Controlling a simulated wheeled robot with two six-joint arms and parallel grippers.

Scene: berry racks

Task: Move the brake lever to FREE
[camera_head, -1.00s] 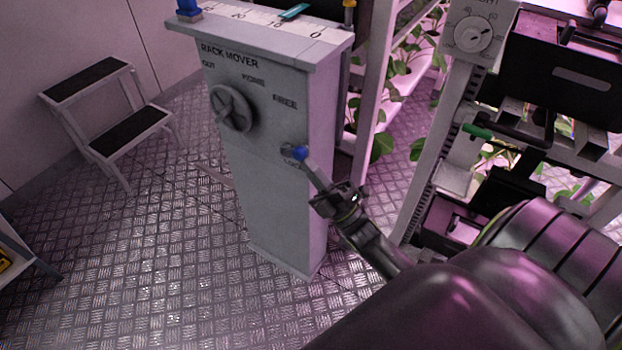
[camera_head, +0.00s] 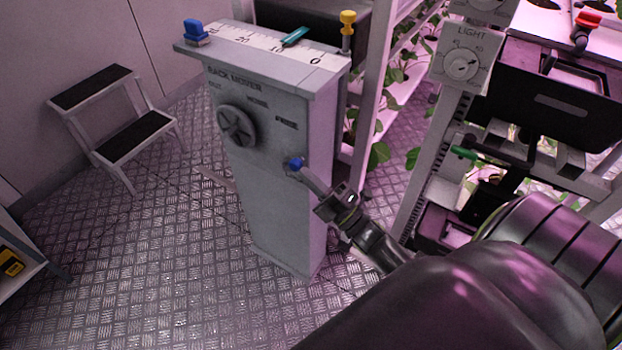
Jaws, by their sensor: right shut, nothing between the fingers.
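The brake lever (camera_head: 296,163) shows as a blue knob on the front face of the grey rack mover post (camera_head: 275,205), near its right edge. The knob sits below the word FREE. My right gripper (camera_head: 305,173) comes in from the lower right, with its narrow grey fingers shut and empty. Their tips are at or very near the blue knob; I cannot tell whether they touch it. The lever's mount is partly hidden behind the knob. My left gripper is not in view.
A round handwheel (camera_head: 236,126) is on the post, left of the lever. Plant racks stand at the right. A step stool (camera_head: 128,135) stands on open floor at the left.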

